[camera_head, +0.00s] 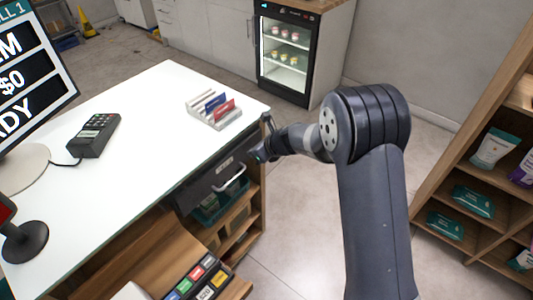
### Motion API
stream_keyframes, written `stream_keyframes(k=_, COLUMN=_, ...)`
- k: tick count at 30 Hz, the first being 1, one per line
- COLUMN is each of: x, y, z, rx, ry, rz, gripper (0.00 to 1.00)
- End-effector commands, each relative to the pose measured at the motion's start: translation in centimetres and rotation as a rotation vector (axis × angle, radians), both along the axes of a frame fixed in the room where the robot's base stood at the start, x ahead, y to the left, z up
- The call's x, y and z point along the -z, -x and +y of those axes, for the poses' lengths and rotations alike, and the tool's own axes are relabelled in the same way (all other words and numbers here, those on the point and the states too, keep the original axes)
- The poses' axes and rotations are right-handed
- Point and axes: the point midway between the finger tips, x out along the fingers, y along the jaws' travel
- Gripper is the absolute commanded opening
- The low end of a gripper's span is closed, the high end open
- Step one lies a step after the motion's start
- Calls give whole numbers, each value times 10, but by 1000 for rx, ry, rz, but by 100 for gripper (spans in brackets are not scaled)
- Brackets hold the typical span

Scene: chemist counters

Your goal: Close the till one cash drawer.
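The till one cash drawer shows as a dark grey front (206,186) with a small pale label and a light bar handle (231,180), under the right part of the white counter top. From this angle I cannot tell how far it stands out. My gripper (261,147) is at the counter's right edge, above and to the right of the handle and apart from it in the picture. It is small and dark here, and its finger gap is not clear. I see nothing held in it. The till screen (30,75), marked with a 1, stands at the left on the counter.
The white counter (150,130) bears a card terminal (94,135) and a rack of coloured packs (214,109). Shelves with a teal bin (207,214) lie below the drawer. Wooden shelving (447,188) stands at the right. A lit fridge (284,52) is behind. Floor between is clear.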

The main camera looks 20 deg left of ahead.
Motion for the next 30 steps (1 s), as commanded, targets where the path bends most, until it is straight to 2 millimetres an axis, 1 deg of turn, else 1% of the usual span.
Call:
stream_keyframes(k=1, x=-2, y=-2, z=5, rx=-1, ry=-2, rz=-1, gripper=0)
stream_keyframes(k=7, x=-1, y=-5, z=12, rx=-1, ry=-2, rz=-1, gripper=0)
stream_keyframes(k=22, x=-2, y=-7, z=15, rx=0, ry=-6, rz=-4, gripper=0)
stream_keyframes(k=26, x=-2, y=-8, z=10, rx=2, ry=-7, rz=-5, gripper=0)
stream_keyframes(k=30, x=0, y=-10, z=-7, rx=3, ry=-5, rz=-2, gripper=0)
